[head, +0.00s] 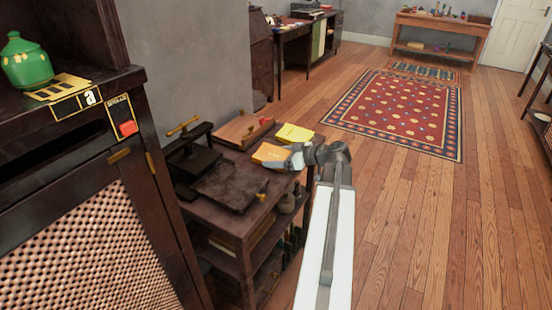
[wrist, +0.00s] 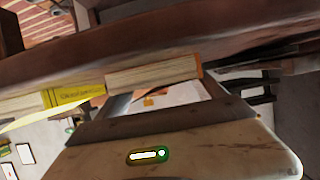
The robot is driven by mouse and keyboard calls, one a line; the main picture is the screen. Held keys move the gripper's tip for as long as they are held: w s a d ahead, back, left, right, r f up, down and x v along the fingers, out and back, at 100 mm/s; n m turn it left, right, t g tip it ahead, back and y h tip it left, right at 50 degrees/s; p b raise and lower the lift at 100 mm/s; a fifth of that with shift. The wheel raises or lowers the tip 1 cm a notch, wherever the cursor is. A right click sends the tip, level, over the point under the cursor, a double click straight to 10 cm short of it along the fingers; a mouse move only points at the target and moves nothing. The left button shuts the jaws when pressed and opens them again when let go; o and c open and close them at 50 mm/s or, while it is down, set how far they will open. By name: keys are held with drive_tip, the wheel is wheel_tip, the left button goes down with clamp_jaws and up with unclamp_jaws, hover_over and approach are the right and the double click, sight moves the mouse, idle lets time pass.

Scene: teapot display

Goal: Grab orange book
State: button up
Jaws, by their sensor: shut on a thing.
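The orange book (head: 268,152) is at the right front of the small dark table (head: 228,197), beside a yellow book (head: 294,133). My gripper (head: 284,160) reaches in from the right and is shut on the orange book's near right part, hiding some of it. In the wrist view, the book's pale page edge and orange cover (wrist: 152,72) show between my gripper's fingers (wrist: 165,95). The yellow book's spine (wrist: 75,94) shows to its left. I cannot tell whether the orange book is still touching the tabletop.
A dark press (head: 187,150) and flat dark plate (head: 230,186) take up the table's left and front. A wooden board (head: 238,130) lies behind. A tall cabinet (head: 80,180) with a green teapot (head: 25,62) stands left. The floor (head: 410,220) to the right is clear.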

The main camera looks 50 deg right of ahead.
sight(277, 158)
drive_tip(key=shift+r+p, duration=0.4)
drive_tip(key=shift+r, duration=0.05)
wheel_tip(277, 158, up, 3)
drive_tip(key=p, duration=0.3)
drive_tip(key=s+d+r+p, duration=0.1)
drive_tip(key=s+d, duration=0.3)
drive_tip(key=s, duration=1.1)
drive_tip(key=shift+s, duration=0.3)
